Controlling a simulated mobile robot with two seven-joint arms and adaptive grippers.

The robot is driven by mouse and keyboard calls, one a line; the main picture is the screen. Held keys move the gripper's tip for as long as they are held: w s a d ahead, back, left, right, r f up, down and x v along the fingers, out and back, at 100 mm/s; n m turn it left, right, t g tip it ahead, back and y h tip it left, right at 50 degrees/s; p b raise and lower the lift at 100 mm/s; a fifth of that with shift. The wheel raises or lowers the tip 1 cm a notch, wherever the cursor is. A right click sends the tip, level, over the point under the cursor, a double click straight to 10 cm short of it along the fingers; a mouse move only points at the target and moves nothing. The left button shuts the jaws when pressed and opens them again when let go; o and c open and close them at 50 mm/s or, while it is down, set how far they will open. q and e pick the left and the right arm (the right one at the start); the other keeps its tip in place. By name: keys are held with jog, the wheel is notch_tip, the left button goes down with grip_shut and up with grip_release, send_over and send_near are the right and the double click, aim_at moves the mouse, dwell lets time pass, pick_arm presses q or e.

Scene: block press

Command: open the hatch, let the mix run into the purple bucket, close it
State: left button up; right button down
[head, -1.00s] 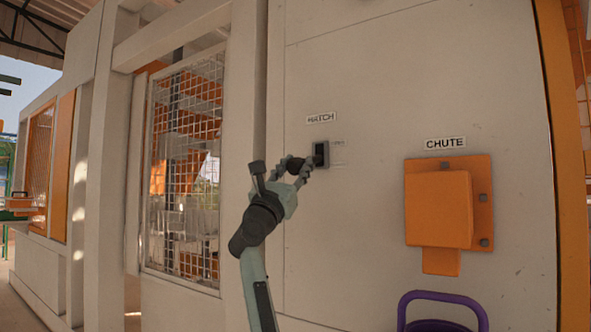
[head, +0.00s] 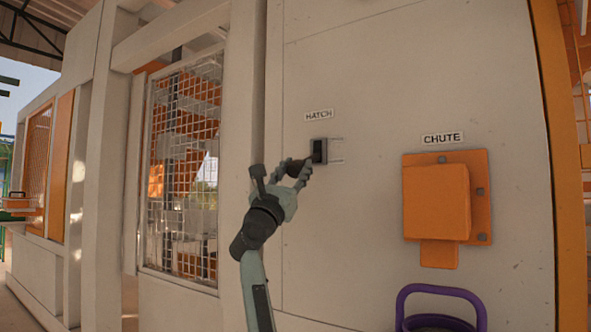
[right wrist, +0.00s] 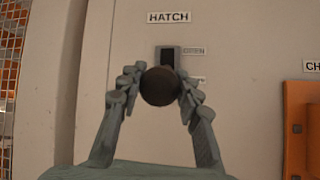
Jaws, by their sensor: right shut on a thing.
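The hatch control is a dark slotted plate (head: 319,151) on the pale wall under the HATCH sign, with small marks at its right. My right gripper (head: 301,171) is at its lower left in the head view. In the right wrist view its fingers (right wrist: 160,96) are shut around a dark round knob (right wrist: 161,86), which covers the lower part of the plate (right wrist: 168,57). The purple bucket (head: 441,289) shows only its upper part at the bottom edge, below the orange chute (head: 436,203). My left gripper is out of view.
The HATCH sign (head: 318,115) is above the plate and the CHUTE sign (head: 442,139) above the chute. A wire-mesh window (head: 183,175) is left of my right arm. The wall between the hatch control and chute is clear.

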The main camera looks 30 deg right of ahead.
jog(key=shift+f, duration=0.25)
jog(key=c, duration=1.1)
grip_release()
jog(key=shift+o, duration=0.4)
jog(key=shift+r, duration=0.1)
jog(key=v, duration=1.2)
